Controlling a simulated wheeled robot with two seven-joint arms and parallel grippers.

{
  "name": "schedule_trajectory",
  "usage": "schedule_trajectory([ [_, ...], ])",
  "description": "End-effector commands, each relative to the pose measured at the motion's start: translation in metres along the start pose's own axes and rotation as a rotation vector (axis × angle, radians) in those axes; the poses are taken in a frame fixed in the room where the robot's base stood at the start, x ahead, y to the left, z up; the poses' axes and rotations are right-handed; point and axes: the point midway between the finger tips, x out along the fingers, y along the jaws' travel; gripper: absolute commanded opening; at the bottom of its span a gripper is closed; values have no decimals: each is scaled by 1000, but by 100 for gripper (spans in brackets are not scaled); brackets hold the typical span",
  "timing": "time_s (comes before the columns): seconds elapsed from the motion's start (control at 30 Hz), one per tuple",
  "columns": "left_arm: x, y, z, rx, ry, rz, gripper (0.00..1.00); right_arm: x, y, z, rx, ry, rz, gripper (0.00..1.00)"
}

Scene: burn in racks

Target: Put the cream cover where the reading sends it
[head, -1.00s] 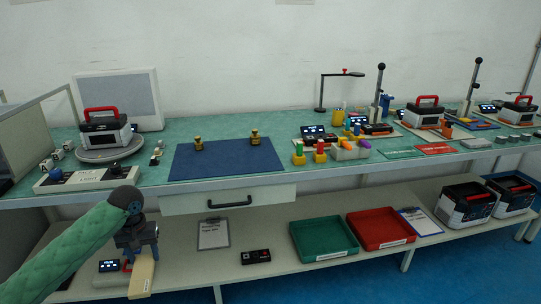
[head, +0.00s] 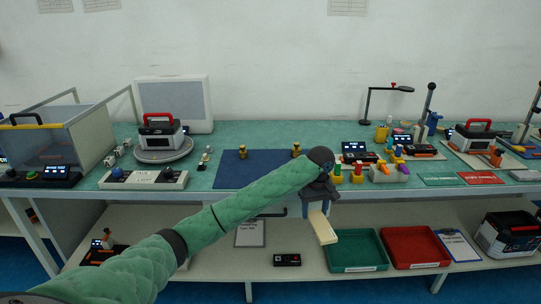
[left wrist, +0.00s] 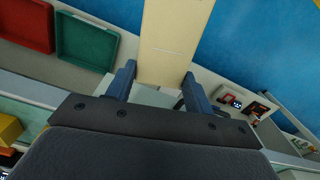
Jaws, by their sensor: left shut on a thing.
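The cream cover (head: 322,228) is a flat, pale, oblong piece. My left gripper (head: 317,207) is shut on one end of it and holds it in the air in front of the bench, left of the green tray (head: 357,251). In the left wrist view the cover (left wrist: 172,40) sticks out from between the two fingers. A red tray (head: 415,247) stands right of the green one on the lower shelf. Both trays look empty. A small device with a lit screen (head: 106,243) is at the shelf's left; its reading is too small to make out. My right gripper is not in view.
A clipboard (head: 250,233) and a small black device (head: 287,260) lie on the lower shelf. The bench top above carries a blue mat (head: 235,174), coloured pegs and several instruments. A black-and-white case (head: 508,235) stands right.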

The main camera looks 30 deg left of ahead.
Motion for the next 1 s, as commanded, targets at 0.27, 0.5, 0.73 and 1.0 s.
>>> schedule_trajectory([
  [0.27, -69, -23, -41, -438, -4, -1, 26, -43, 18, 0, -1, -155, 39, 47],
  [0.5, -114, -50, -74, -821, -3, 0, 26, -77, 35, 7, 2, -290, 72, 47],
  [0.73, -144, -78, -99, -1152, -3, -1, 26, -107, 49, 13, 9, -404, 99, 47],
  [1.0, -154, -96, -114, -1342, -1, 0, 26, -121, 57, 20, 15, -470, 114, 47],
])
